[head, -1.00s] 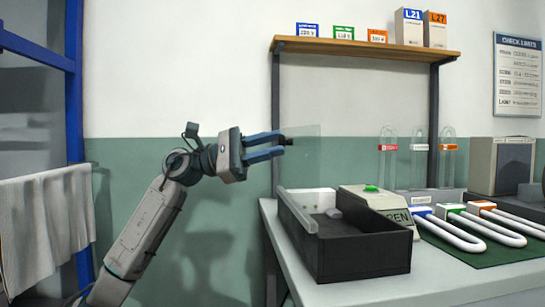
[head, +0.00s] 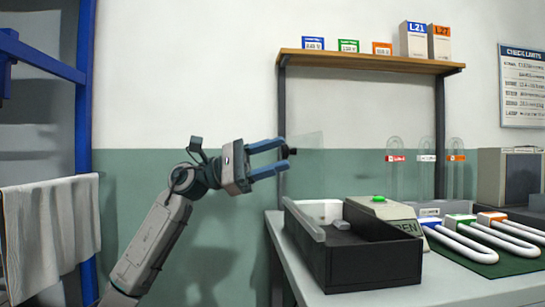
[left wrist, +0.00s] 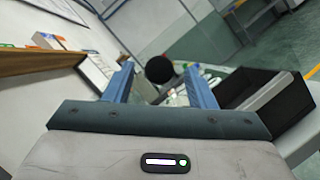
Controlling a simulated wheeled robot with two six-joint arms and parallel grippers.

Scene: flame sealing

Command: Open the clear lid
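The clear lid (head: 311,149) is a faint see-through pane, standing roughly upright above the left end of an open dark box (head: 375,262). Its lower edge is hard to make out. A black knob (head: 290,153) sits on the lid; it also shows as a round black disc in the left wrist view (left wrist: 159,69). My left gripper (head: 286,153) has its blue fingers apart on either side of the knob, with gaps visible on both sides in the left wrist view (left wrist: 160,80). My right gripper is in neither view.
A grey block with a green button (head: 379,198) stands behind the box. White U-shaped tubes (head: 470,245) lie on a green mat to the right. A wooden shelf (head: 370,61) hangs above. A towel (head: 50,232) hangs at the left.

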